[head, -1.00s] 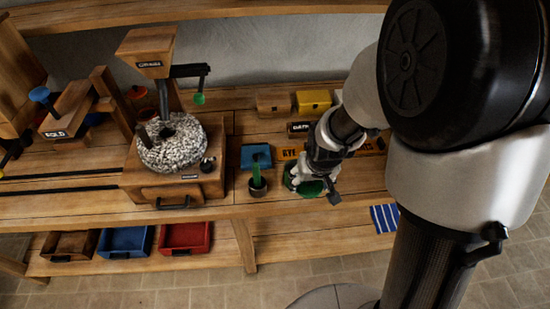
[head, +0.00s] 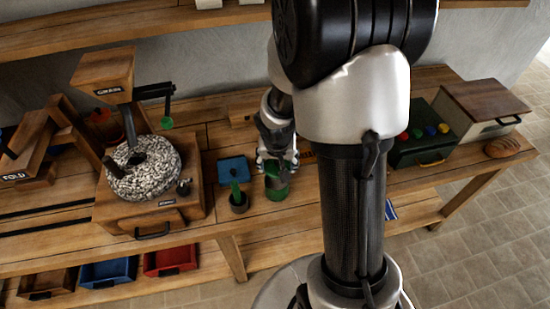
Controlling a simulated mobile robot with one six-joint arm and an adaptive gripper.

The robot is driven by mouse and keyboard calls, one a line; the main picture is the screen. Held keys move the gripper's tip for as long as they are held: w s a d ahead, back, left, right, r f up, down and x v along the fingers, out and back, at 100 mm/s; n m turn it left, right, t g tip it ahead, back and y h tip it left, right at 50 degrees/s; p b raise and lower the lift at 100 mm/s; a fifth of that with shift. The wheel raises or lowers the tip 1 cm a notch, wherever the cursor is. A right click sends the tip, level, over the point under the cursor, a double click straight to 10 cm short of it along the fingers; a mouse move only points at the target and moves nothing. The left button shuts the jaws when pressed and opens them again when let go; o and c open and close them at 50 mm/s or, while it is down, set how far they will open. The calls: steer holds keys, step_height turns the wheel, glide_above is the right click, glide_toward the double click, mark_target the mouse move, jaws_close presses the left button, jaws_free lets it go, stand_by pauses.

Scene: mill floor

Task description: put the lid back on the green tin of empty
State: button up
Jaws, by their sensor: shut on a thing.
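The green tin (head: 277,191) stands upright on the bench, right of the small dark pot with a green-handled tool. My gripper (head: 276,164) is at the tin's top, pointing down, with its fingers close together. It is shut on what appears to be the tin's lid, a small dark green shape between the fingers, mostly hidden by them. I cannot tell whether the lid touches the rim or is held just above it. My own arm covers the bench to the right of the tin.
The dark pot (head: 239,203) stands close left of the tin, with a blue tray (head: 233,170) behind it. The grain mill (head: 150,190) is further left. A dark green box with coloured knobs (head: 424,141) and a bread loaf (head: 502,147) are at the right.

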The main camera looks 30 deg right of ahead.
step_height(320, 180, down, 5)
steer(key=b, duration=0.4)
steer(key=shift+w, duration=0.1)
steer(key=shift+f, duration=0.1)
steer(key=shift+f+b, duration=0.15)
steer(key=shift+b, duration=0.8)
stand_by(1.9)
stand_by(0.4)
steer(key=o, duration=1)
steer(key=shift+o, duration=0.3)
steer(key=shift+o, duration=1.2)
